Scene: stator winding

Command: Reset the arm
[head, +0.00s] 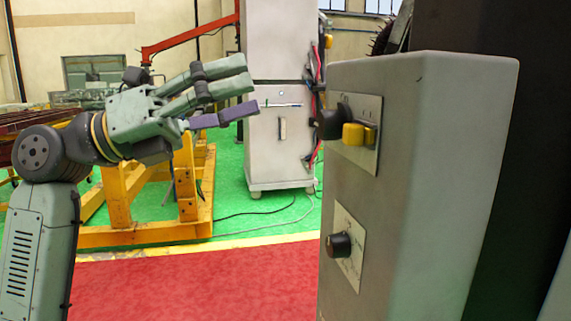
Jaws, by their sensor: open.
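My arm rises from the lower left of the head view, and my gripper (250,88) is held up in the left half, pointing right. Its fingers are spread apart with nothing between them, so it is open and empty. It touches nothing and is apart from the grey control box (410,190) on the right. That box carries a plate with a black knob (329,124) and a yellow switch (355,134). A lower plate has another black knob (339,245).
A yellow metal frame (130,237) stands on the green floor behind my arm. A tall pale cabinet (278,150) with red cables at its side stands behind my gripper. A red boom (190,38) reaches across the back. The red floor (200,285) in front is clear.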

